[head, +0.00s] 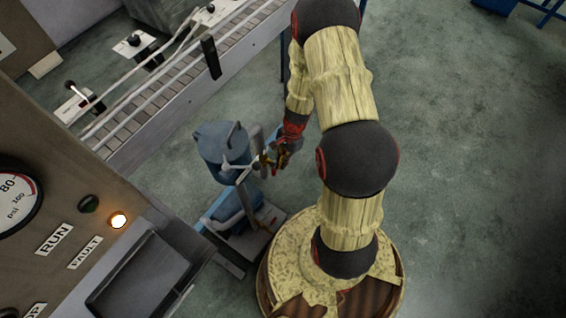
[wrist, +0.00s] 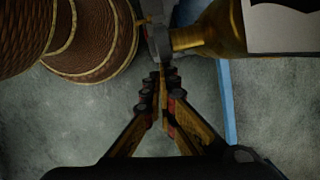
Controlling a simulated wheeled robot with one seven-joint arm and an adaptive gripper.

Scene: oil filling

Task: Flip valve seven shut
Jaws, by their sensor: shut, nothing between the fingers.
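My gripper (head: 274,163) is at the right side of a blue tank (head: 222,150) in the head view. Its fingers are together and empty in the wrist view (wrist: 163,75). Just beyond the fingertips is a grey fitting (wrist: 158,38), with a brass-coloured pipe part (wrist: 203,38) to its right. I cannot tell whether the fingertips touch the fitting. A pale valve-like part (head: 229,167) shows on the tank's front in the head view. No number seven is readable, so I cannot tell which part is valve seven or how its handle stands.
A blue pump-like unit (head: 238,212) stands below the tank. A control panel (head: 60,185) with a gauge and a lit orange lamp (head: 118,220) is at left. A conveyor (head: 165,80) runs behind. The floor (head: 470,170) at right is clear.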

